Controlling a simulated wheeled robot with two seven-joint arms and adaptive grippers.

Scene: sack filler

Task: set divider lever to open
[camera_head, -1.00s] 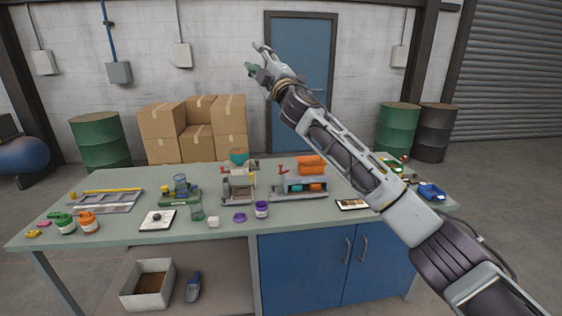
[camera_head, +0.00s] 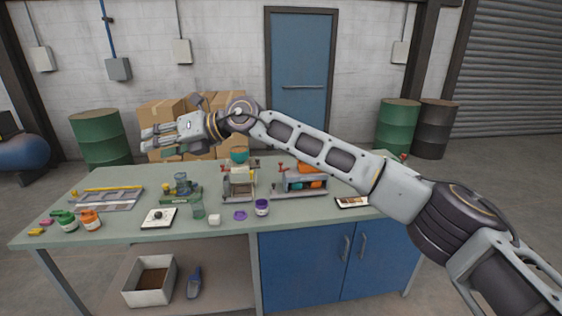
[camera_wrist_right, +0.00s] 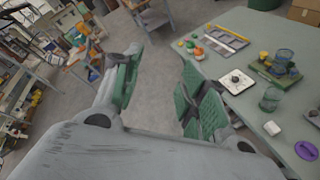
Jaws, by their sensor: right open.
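My right gripper (camera_head: 150,140) is open and empty, held in the air above the back left of the workbench (camera_head: 120,228), in front of the boxes. In the right wrist view its green-padded fingers (camera_wrist_right: 157,88) stand apart with only floor between them. A small filler unit (camera_head: 240,185) with a teal hopper (camera_head: 239,156) stands mid-bench. A grey unit (camera_head: 303,184) with teal and orange contents stands right of it. Small red knobs show on both units; I cannot tell which is the divider lever or its position. My left gripper is not in view.
A tray (camera_head: 108,199) lies at left. Cardboard boxes (camera_head: 160,117) stand behind.

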